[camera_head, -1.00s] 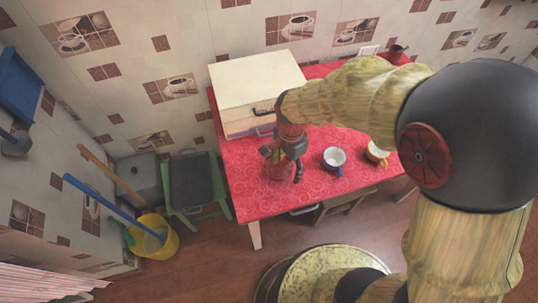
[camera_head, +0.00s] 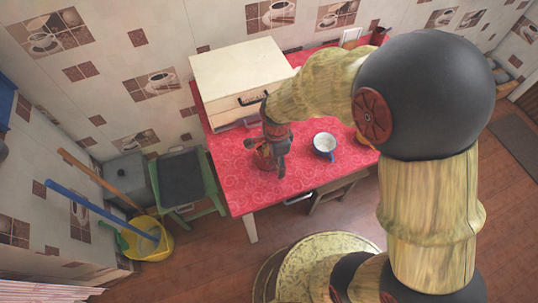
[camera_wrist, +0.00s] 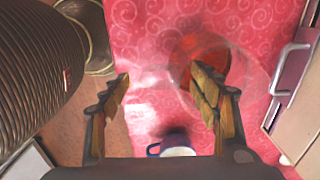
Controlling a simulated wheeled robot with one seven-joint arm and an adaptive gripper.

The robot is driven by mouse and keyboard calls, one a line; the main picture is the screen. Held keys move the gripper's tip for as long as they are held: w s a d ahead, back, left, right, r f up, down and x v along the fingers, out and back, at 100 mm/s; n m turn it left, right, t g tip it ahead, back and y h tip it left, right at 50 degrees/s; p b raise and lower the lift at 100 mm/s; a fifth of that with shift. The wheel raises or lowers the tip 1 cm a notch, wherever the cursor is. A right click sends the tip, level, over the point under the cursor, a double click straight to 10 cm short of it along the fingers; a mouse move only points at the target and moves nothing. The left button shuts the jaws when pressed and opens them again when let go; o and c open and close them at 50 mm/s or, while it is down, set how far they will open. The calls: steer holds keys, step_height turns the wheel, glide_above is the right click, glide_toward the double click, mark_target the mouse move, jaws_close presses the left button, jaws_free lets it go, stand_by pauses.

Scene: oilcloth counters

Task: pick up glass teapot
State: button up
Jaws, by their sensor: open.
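The glass teapot (camera_head: 262,157) stands on the red table near its left front part. It is see-through with a reddish tint, and its outline is hard to make out. My gripper (camera_head: 279,162) hangs just to the right of it and partly covers it. In the wrist view, my gripper (camera_wrist: 160,76) is open and nothing is held between its fingers. The round clear teapot (camera_wrist: 240,75) lies beyond and around the right finger, which hides part of it. I cannot tell whether they touch.
The red table (camera_head: 235,185) also bears a cream box (camera_head: 235,70) behind the teapot. A green stool (camera_head: 205,185) and yellow bucket (camera_head: 160,245) stand left.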

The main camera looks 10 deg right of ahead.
steer(key=f, duration=0.1)
steer(key=f+b, duration=0.1)
steer(key=f, duration=0.1)
steer(key=f+b, duration=0.1)
steer(key=f, duration=0.1)
steer(key=shift+s+d, duration=0.1)
steer(key=shift+d, duration=0.15)
steer(key=shift+c, duration=0.3)
steer(key=c, duration=1.5)
jaws_close()
